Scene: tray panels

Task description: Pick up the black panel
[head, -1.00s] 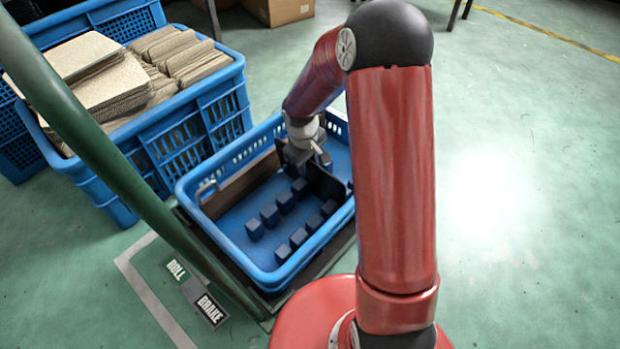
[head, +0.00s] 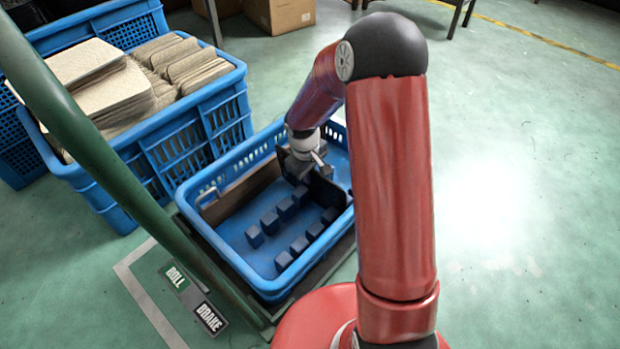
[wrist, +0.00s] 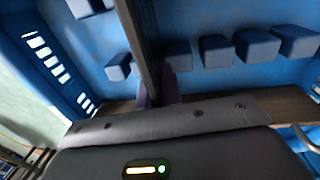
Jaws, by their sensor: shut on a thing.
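The black panel (head: 326,189) is a thin dark plate standing on edge across the right part of the blue crate (head: 219,247). My gripper (head: 307,174) is down inside the crate and shut on the panel's upper edge. In the wrist view the panel (wrist: 141,45) runs upward from between the fingers (wrist: 155,92), with dark blue blocks on both sides of it. The panel's lower edge and part of its far end are hidden, so I cannot tell whether it touches the crate floor.
Several dark blue blocks (head: 270,221) stand in rows on the crate floor. A brown panel (head: 238,193) leans along the crate's back-left wall. A larger blue crate (head: 187,131) with stacked tan sheets (head: 113,88) stands behind left. A green rail (head: 100,150) crosses the left foreground.

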